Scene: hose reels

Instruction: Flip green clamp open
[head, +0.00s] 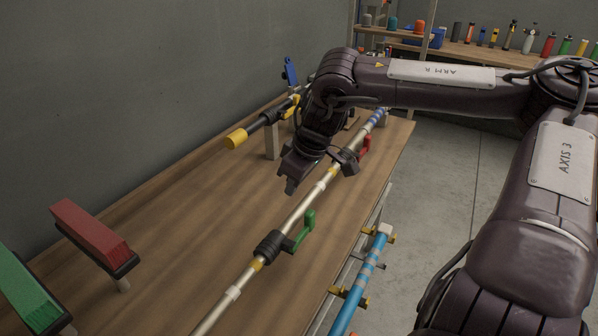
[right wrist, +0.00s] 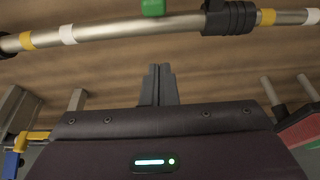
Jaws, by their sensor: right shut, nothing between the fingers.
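The green clamp (head: 305,230) is a small green lever on a black collar (head: 270,246) around a long silver pole with yellow and white bands. Its lever stands up on the right side of the pole. In the right wrist view only a bit of the green clamp (right wrist: 153,7) shows at the top edge, with the black collar (right wrist: 230,18) to its right. My right gripper (head: 291,186) is shut and empty, above the bench on the left side of the pole, apart from the clamp. Its fingers (right wrist: 158,84) are together in the wrist view. My left gripper is not visible.
A red clamp (head: 364,149) sits farther up the same pole. A blue pole (head: 362,280) runs along the bench's right side. Red (head: 90,232) and green (head: 22,290) brush-like blocks stand at left. A yellow-tipped black tool (head: 238,138) lies behind.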

